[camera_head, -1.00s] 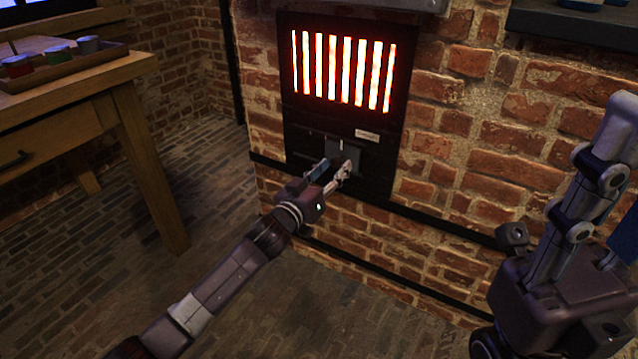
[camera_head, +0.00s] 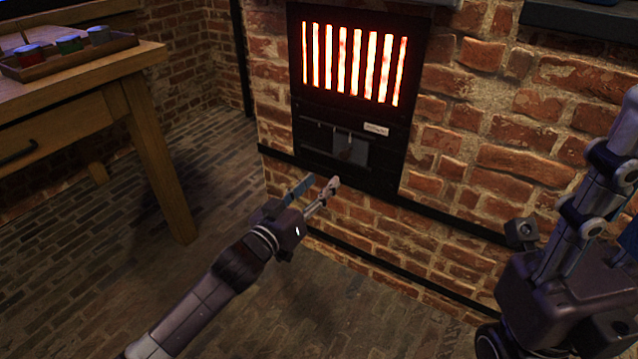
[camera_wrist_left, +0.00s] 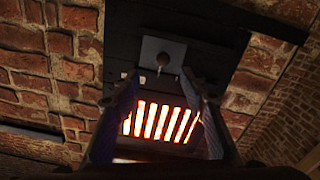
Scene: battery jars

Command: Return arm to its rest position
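My left gripper (camera_head: 323,183) is in front of and below the black furnace front (camera_head: 312,118), apart from it and empty. In the left wrist view its two fingers (camera_wrist_left: 163,85) are spread wide, with the furnace showing between them. A grey plate with a small knob (camera_head: 349,147) sits on the furnace's lower part; it also shows in the left wrist view (camera_wrist_left: 150,48). My right gripper (camera_head: 580,215) shows in part, close to the camera at the right edge, pointing up. Its fingertips are cut off by the frame.
The brick wall (camera_head: 480,150) surrounds the furnace, whose grate (camera_head: 352,62) glows. A wooden table (camera_head: 85,118) stands at left with a tray (camera_head: 75,62) of several coloured jars. The brick floor (camera_head: 225,160) between table and furnace is clear.

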